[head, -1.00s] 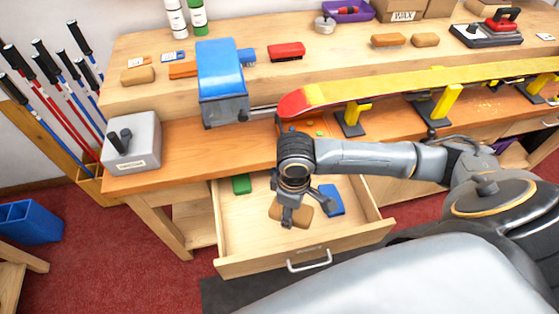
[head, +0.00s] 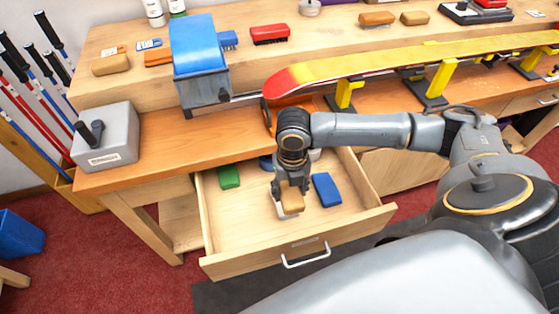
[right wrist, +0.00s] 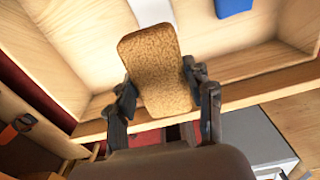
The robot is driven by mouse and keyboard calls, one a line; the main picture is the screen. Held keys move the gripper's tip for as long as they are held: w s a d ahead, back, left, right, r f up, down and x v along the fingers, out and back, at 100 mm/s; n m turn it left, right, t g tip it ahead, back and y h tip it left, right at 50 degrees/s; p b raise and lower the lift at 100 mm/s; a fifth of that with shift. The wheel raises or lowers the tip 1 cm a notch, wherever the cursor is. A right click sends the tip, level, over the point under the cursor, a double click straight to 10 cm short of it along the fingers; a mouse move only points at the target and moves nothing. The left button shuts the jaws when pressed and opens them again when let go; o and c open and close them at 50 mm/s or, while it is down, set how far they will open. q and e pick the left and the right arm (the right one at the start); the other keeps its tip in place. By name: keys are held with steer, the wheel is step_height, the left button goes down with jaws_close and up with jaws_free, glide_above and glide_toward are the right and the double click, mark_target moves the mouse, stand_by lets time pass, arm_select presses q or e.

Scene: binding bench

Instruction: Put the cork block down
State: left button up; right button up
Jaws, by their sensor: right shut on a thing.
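The cork block (head: 292,203) is tan and speckled. My right gripper (head: 291,192) is shut on it, over the open drawer (head: 240,235) of the bench. In the right wrist view the cork block (right wrist: 152,58) sticks out from between the two fingers, with the drawer's wooden floor and walls beyond it. The block looks tilted and seems clear of the drawer floor; the exact gap cannot be told. My left gripper is not in view.
The drawer holds a green block (head: 229,176) at the back left and a blue block (head: 326,190) to the right of the gripper. Its front left floor is clear. The bench top (head: 150,150) and a red-yellow ski (head: 380,65) lie behind.

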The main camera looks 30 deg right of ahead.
steer(key=shift+w+a+f, duration=0.1)
steer(key=shift+f, duration=0.05)
steer(key=w+a+f, duration=0.4)
steer(key=w+a, duration=0.1)
steer(key=a, duration=0.3)
glide_above(242, 220)
steer(key=shift+n, duration=0.3)
steer(key=f, duration=0.5)
steer(key=shift+s+d, duration=0.15)
steer(key=shift+d, duration=0.15)
steer(key=shift+a+f, duration=0.15)
steer(key=shift+w+a+f, duration=0.1)
steer(key=shift+f, duration=0.8)
steer(key=shift+w+a+f, duration=0.1)
steer(key=shift+f, duration=0.75)
steer(key=shift+f, duration=0.2)
steer(key=o, duration=1.1)
steer(key=shift+o, duration=0.2)
